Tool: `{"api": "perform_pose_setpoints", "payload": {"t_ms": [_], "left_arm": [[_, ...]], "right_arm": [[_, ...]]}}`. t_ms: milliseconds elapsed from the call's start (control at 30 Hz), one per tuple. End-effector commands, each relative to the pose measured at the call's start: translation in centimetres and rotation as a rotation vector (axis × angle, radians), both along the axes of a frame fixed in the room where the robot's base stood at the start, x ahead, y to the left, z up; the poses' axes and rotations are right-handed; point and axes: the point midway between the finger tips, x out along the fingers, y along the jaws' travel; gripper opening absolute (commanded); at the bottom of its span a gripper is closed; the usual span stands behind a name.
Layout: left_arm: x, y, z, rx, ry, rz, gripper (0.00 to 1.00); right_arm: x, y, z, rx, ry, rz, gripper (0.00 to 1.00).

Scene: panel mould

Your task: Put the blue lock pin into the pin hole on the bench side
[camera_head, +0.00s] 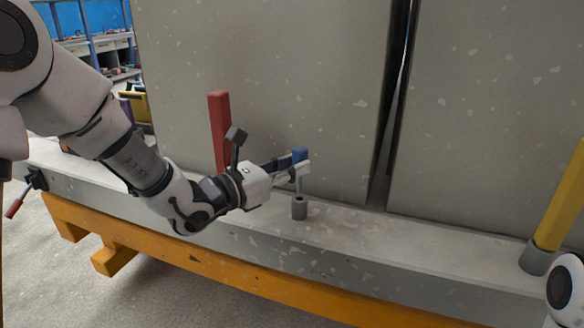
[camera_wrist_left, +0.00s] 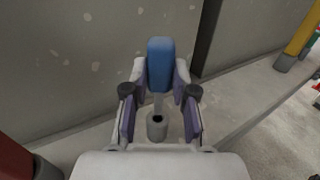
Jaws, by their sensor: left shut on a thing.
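The blue lock pin (camera_head: 300,155) has a blue head and a thin grey shaft pointing down. My left gripper (camera_head: 293,166) is shut on its head; the pin also shows between the fingers in the left wrist view (camera_wrist_left: 160,62). The pin hole is in a short grey socket (camera_head: 299,208) standing on the grey bench ledge (camera_head: 350,230). The pin is upright, with its shaft over the socket. In the left wrist view the socket (camera_wrist_left: 157,128) shows a dark open hole. I cannot tell exactly how far the shaft tip is from it. My right gripper is not in view.
Large grey panels (camera_head: 270,80) stand behind the ledge with a dark gap between them. A red post (camera_head: 219,130) stands left of the gripper, and a yellow post (camera_head: 562,205) in a grey socket stands at the right. The ledge between is clear.

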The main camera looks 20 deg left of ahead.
Motion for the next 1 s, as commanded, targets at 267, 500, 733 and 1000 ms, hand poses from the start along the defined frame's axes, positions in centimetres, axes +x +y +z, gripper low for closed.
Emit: {"api": "perform_pose_setpoints", "payload": {"t_ms": [267,500,733,1000], "left_arm": [[0.01,-0.01,0.03,-0.001,-0.001,0.0,0.0],[0.0,0.0,0.0,-0.001,-0.001,0.0,0.0],[0.0,0.0,-0.04,0.0,-0.002,0.0,0.0],[-0.01,-0.01,0.02,0.0,-0.001,0.0,0.0]], "right_arm": [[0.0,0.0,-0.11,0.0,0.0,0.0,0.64],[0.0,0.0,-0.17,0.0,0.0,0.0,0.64],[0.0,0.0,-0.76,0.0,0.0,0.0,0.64],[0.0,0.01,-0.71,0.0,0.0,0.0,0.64]]}}
